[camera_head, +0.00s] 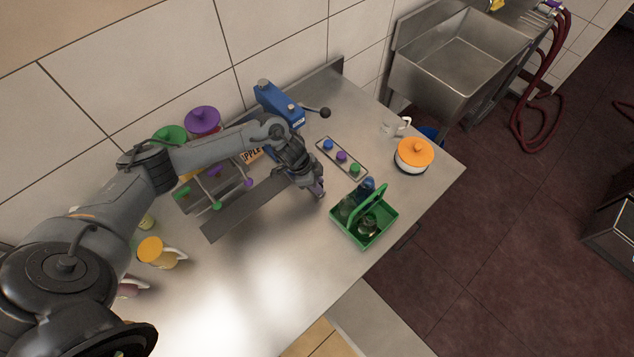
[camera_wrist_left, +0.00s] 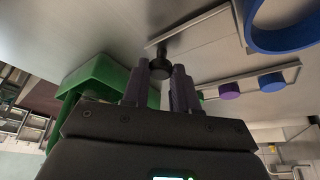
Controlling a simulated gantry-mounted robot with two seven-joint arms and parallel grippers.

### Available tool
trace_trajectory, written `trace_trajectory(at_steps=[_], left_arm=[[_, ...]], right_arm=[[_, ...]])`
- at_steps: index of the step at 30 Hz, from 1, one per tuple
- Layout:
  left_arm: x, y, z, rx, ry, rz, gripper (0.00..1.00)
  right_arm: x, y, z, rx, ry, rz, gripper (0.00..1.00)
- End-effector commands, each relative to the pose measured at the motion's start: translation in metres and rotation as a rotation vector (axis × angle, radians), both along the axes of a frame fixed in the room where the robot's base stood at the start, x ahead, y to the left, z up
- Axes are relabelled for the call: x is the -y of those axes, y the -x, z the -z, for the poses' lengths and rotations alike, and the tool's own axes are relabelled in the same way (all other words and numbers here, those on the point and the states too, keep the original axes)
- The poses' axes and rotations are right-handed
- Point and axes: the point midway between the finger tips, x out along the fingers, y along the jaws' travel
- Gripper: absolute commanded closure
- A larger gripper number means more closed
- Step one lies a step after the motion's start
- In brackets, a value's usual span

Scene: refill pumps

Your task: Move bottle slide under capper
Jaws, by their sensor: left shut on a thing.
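The blue capper (camera_head: 280,105) stands at the back of the steel counter, with a black-knobbed lever (camera_head: 322,112) on its right. A flat grey rail (camera_head: 232,213) runs from the front left toward the capper. My left gripper (camera_head: 319,190) is low over the counter, right of the rail's end. In the left wrist view my gripper (camera_wrist_left: 159,88) is shut on a black knob (camera_wrist_left: 160,68), seemingly the slide's handle. A blue ring-like part (camera_wrist_left: 285,28) shows at that view's upper right. My arm hides the slide and any bottle on it. My right gripper is not in view.
A green caddy (camera_head: 364,222) with bottles stands just right of and in front of my gripper. A tray of blue, purple and green caps (camera_head: 341,158) lies behind it. An orange-lidded pot (camera_head: 414,155) is farther right.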

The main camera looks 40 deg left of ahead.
Motion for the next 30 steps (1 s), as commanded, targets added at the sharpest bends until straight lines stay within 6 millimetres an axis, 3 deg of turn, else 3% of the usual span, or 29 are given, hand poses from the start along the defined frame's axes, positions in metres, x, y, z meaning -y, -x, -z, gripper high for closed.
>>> trace_trajectory(at_steps=[18, 19, 23, 30], left_arm=[[0.001, -0.016, 0.000, 0.002, 0.000, -0.003, 1.00], [0.001, -0.016, 0.000, 0.002, 0.000, -0.003, 0.69], [0.001, -0.016, 0.000, 0.002, 0.000, -0.003, 0.49], [0.001, -0.016, 0.000, 0.000, 0.000, -0.001, 0.48]], right_arm=[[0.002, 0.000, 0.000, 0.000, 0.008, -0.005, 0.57], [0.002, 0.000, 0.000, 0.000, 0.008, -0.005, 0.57], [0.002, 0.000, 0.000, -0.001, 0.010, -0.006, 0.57], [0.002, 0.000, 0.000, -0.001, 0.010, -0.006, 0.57]])
